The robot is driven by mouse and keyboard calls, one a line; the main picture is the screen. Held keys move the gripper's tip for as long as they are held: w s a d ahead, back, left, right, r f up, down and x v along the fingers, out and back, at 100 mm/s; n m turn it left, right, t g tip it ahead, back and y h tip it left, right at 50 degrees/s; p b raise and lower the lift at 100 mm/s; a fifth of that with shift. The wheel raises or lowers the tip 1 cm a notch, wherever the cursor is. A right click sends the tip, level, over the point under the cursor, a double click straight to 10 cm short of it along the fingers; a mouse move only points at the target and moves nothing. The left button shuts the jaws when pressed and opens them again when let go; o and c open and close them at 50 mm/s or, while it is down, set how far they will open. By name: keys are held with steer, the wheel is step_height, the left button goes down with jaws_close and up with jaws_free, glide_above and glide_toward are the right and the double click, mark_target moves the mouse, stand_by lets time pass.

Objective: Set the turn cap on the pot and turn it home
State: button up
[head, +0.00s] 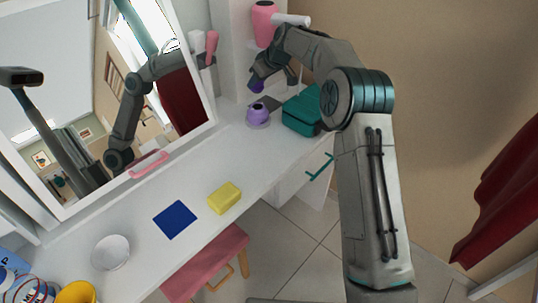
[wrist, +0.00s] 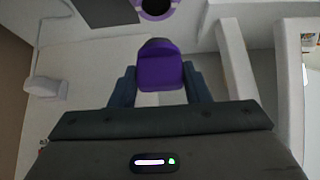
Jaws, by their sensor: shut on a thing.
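The turn cap is dark purple and shows in the wrist view (wrist: 160,70) between the two fingers of my gripper (wrist: 160,82). My gripper (head: 257,82) is shut on the cap, and a bit of the cap (head: 257,88) shows under the fingers in the head view. The pot (head: 257,116) is light purple and round, and stands upright on the white counter. In the wrist view the pot (wrist: 157,16) is at the top edge, partly cut off, with a dark round opening. The cap is above the pot and apart from it.
A teal box (head: 302,112) stands just right of the pot, with a dark grey flat thing (head: 271,103) between. A mirror (head: 90,110) rises behind the counter (head: 150,195). A yellow block (head: 225,198), blue square (head: 175,219) and white bowl (head: 110,252) lie nearer.

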mark_target(261, 89)
steer(key=shift+f, duration=0.1)
steer(key=shift+f+b, duration=1.55)
steer(key=shift+f, duration=0.7)
steer(key=shift+s+f+b, duration=0.1)
steer(key=shift+f+b, duration=0.7)
steer(key=shift+f, duration=0.6)
stand_by(0.3)
steer(key=o, duration=1.1)
steer(key=shift+v, duration=6.9)
